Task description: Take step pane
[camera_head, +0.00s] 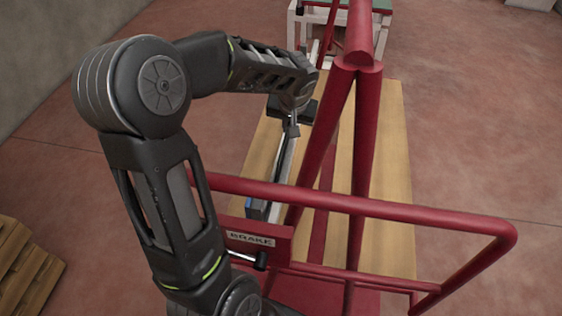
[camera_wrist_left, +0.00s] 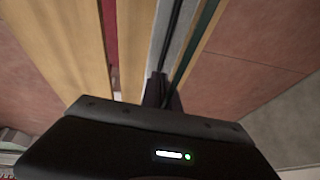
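My left arm comes in from the left in the head view. Its gripper (camera_head: 291,128) points down at the near-vertical thin panes standing edge-on along the left side of the red rack. The panes (camera_head: 288,160) show as a narrow grey strip there. In the left wrist view the two dark fingertips (camera_wrist_left: 164,92) are close together at the top edge of the panes (camera_wrist_left: 186,45), which show as grey, dark and green lines. A thin dark edge runs down to between the fingers. Whether they press on it cannot be told. I cannot tell which pane is the step pane.
The red rack (camera_head: 372,140) has a tubular frame, a handle rail (camera_head: 420,212) in front and a BRAKE plate (camera_head: 251,239). Wooden boards (camera_head: 393,170) line its deck. A table (camera_head: 300,30) stands behind. A pallet (camera_head: 25,265) lies at lower left. The floor at right is clear.

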